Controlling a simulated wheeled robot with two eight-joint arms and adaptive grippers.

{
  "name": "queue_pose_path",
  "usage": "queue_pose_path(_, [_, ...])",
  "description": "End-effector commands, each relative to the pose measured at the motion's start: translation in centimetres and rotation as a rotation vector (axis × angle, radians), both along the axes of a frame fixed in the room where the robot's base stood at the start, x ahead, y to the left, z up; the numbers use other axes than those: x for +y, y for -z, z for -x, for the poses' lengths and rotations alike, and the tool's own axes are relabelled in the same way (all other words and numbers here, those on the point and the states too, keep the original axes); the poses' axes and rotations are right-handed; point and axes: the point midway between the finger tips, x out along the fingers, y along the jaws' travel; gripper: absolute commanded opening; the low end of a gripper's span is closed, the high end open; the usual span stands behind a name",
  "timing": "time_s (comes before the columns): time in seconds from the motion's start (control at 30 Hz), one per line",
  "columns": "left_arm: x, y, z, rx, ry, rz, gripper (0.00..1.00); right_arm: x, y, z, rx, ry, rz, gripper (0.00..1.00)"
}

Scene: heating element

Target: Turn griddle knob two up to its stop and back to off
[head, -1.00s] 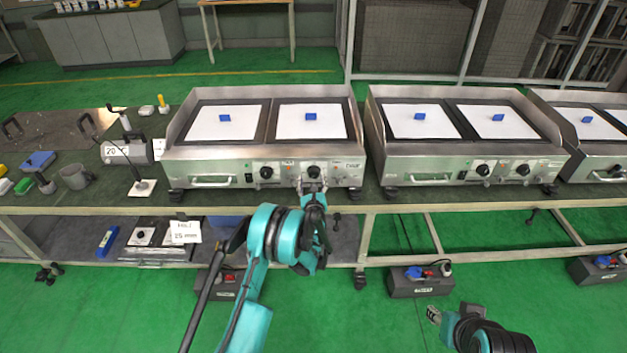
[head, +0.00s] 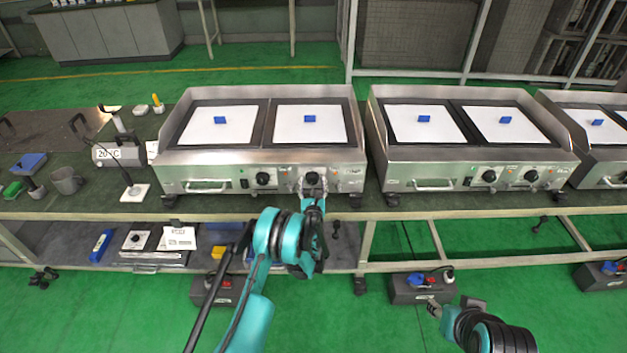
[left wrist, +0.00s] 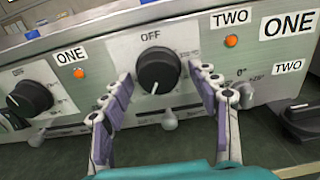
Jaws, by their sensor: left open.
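Griddle knob two (head: 312,179) is a round black knob at the front right of the left griddle (head: 205,157). In the left wrist view the knob (left wrist: 159,70) sits under an OFF label, left of the TWO label and its orange light. A white line shows low on its face. My left gripper (head: 312,188) is open at this knob. In the left wrist view its fingers (left wrist: 160,75) stand on either side of the knob, with a gap visible at each side. My right gripper (head: 435,309) is low at the right, away from the griddles; its jaw state is unclear.
Knob one (head: 263,178) is to the left on the same panel. A second griddle (head: 420,157) stands to the right, with a third beyond it. A grey mug (head: 66,180) and a probe stand (head: 135,190) are on the bench at left. A lower shelf runs beneath the bench top.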

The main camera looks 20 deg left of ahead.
Motion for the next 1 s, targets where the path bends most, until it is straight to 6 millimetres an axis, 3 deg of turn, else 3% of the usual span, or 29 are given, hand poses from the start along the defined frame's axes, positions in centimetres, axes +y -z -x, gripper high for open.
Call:
queue_pose_path(0.13, [0.01, -0.02, 0.0, 0.0, 0.0, 0.0, 0.6, 0.0, 0.02, 0.03, 0.0, 0.0, 0.0, 0.38])
queue_pose_path(0.17, [0.01, -0.02, 0.0, 0.0, 0.0, 0.0, 0.55, 0.0, 0.03, 0.03, 0.0, 0.0, 0.0, 0.38])
queue_pose_path(0.33, [0.01, -0.01, 0.0, 0.0, 0.0, 0.001, 0.1, 0.0, 0.02, 0.02, 0.0, 0.0, 0.0, 0.38])
queue_pose_path(0.7, [0.01, -0.04, -0.02, -0.01, 0.0, 0.034, 0.1, 0.0, 0.02, 0.02, 0.0, 0.0, 0.0, 0.38])
queue_pose_path(1.0, [-0.02, -0.09, -0.06, -0.062, -0.002, 0.208, 0.1, 0.0, 0.01, 0.02, 0.0, 0.0, 0.0, 0.38])
